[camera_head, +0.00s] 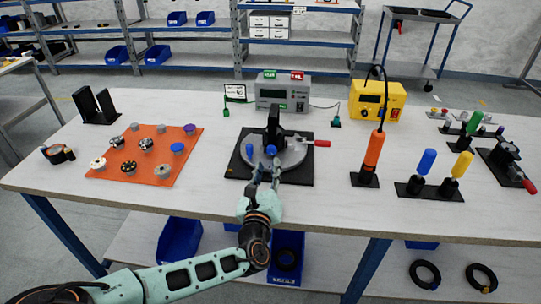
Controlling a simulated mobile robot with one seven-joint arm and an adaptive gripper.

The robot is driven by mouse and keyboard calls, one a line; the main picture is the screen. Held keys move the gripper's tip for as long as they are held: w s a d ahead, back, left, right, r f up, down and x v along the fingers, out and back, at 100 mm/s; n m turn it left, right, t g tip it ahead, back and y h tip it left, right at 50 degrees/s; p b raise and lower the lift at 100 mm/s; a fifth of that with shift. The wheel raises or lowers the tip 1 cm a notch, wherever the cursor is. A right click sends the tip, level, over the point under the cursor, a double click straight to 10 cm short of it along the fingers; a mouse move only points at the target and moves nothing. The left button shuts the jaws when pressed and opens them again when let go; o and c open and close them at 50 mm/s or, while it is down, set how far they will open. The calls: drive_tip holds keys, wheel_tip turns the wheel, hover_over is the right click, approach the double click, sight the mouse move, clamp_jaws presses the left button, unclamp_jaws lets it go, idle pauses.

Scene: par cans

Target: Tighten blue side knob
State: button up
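A round grey metal fixture (293,158) with a black upright post (273,125) stands on a black mat (236,171) at the middle of the table. Two small blue knobs show at its near side, a left one (249,150) and a right one (270,151). A red-handled lever (321,143) sticks out to the right. My gripper (268,166) reaches in from the front, with its two fingers apart and pointing at the fixture. Its tips are close to the right blue knob; whether they touch or grip it is too small to tell.
An orange mat (120,175) with several knobs and discs lies left. Behind the fixture stand a grey meter box (284,90) and a yellow unit (376,99). An orange-handled tool (374,148) and blue and yellow screwdrivers (427,161) stand upright at right.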

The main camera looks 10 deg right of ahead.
sight(271, 152)
drive_tip(key=x, duration=0.6)
drive_tip(key=shift+w, duration=0.2)
clamp_jaws()
drive_tip(key=shift+m, duration=0.3)
drive_tip(key=m, duration=0.4)
drive_tip(key=shift+m+b, duration=0.3)
drive_tip(key=shift+b, duration=0.05)
drive_tip(key=m, duration=0.5)
drive_tip(key=shift+d+m, duration=0.1)
drive_tip(key=shift+m, duration=0.2)
drive_tip(key=shift+f, duration=0.1)
